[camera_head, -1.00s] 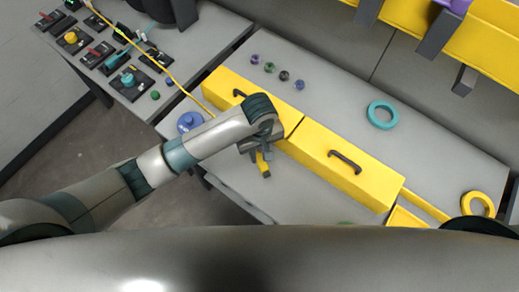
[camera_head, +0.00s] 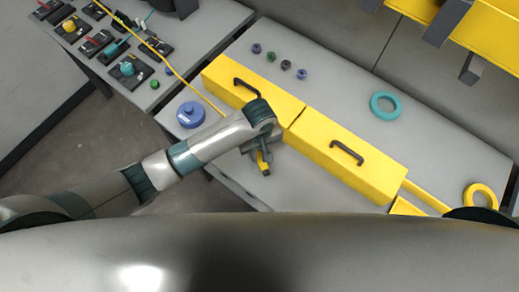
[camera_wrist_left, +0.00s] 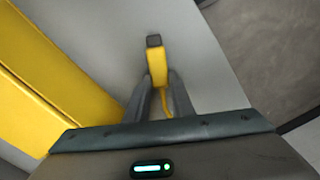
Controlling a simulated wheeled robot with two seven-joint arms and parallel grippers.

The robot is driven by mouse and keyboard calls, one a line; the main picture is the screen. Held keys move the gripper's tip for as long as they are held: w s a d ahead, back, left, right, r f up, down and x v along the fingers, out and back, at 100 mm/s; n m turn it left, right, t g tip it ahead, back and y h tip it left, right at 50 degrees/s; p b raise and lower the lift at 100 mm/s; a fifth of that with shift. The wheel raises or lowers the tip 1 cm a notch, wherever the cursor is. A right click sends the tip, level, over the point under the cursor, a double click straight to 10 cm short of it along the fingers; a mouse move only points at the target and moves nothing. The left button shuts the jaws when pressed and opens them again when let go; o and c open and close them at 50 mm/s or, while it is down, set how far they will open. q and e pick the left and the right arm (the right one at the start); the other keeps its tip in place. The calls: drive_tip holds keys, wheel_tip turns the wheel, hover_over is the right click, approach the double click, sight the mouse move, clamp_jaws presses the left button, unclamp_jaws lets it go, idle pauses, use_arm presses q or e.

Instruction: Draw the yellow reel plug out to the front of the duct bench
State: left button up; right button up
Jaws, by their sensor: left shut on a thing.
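The yellow reel plug (camera_wrist_left: 157,65) has a dark tip and sits between the fingers of my left gripper (camera_wrist_left: 159,92) in the left wrist view. In the head view the plug (camera_head: 263,167) sticks out from my left gripper (camera_head: 262,158), in front of the yellow duct boxes. My left gripper is shut on it. A thin yellow cable trails from the plug under the gripper in the wrist view. The grey duct bench (camera_head: 215,158) lies below, with its front edge just beyond the plug. My right gripper is not in view.
Two yellow boxes with dark handles (camera_head: 347,152) run along the bench behind the gripper. A blue round object (camera_head: 191,115) stands at the left. A teal ring (camera_head: 385,105) and a yellow ring (camera_head: 480,196) lie behind and right. A side table (camera_head: 205,38) carries several switches.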

use_arm(q)
drive_tip(key=o, duration=1)
drive_tip(key=shift+f, duration=0.1)
wheel_tip(320, 180, up, 17)
drive_tip(key=p, duration=0.1)
drive_tip(key=shift+r, duration=0.2)
idle(0.5)
